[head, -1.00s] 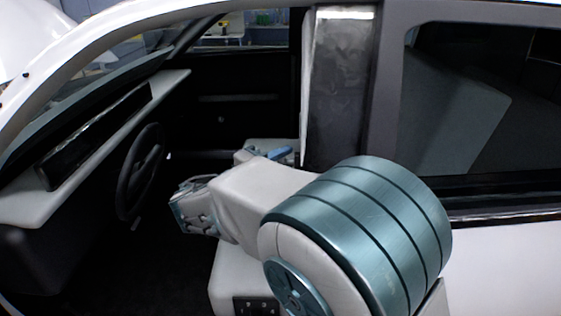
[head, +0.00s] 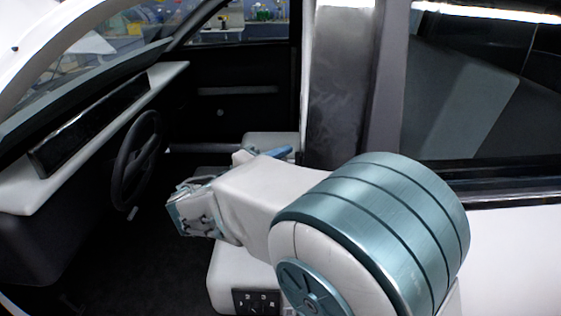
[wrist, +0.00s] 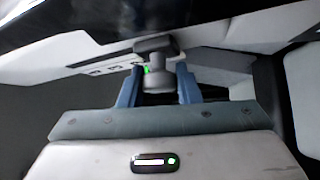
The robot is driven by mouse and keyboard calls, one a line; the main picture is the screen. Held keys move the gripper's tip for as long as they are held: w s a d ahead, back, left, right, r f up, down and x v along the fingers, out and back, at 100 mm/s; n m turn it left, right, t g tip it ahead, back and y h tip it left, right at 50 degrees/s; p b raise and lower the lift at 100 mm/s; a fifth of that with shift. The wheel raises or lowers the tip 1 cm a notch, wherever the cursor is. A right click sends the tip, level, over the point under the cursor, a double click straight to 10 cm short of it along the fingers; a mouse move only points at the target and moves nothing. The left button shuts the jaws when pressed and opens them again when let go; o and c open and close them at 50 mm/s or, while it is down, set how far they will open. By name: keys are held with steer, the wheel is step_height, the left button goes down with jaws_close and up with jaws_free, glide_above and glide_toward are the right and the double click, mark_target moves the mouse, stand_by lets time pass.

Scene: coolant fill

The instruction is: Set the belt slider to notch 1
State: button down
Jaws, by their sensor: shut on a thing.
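The belt slider (wrist: 155,66) is a dark grey knob with a short stem and a round collar, on a pale trim strip (wrist: 92,68) in the wrist view. My gripper (wrist: 157,84) has its two blue fingers on either side of the knob and is shut on it. A small green light shows beside the knob. Several small dark marks lie along the strip to the left; I cannot read them as notch numbers. In the head view, a blue finger of my gripper (head: 277,153) shows by the door pillar (head: 341,90), and the slider is hidden.
My arm reaches through the door opening. The steering wheel (head: 135,160) and dashboard (head: 95,125) are to the left. The seat base (head: 232,278), with a small switch panel (head: 256,301), is below my arm. The pillar and rear window (head: 470,80) are close on the right.

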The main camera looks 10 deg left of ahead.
steer(key=c, duration=1.2)
jaws_free()
steer(key=shift+s+f, duration=0.1)
steer(key=shift+f, duration=0.3)
steer(key=shift+c, duration=0.2)
steer(key=shift+o, duration=0.8)
steer(key=shift+r, duration=0.15)
steer(key=b+v, duration=0.2)
steer(key=v, duration=1.2)
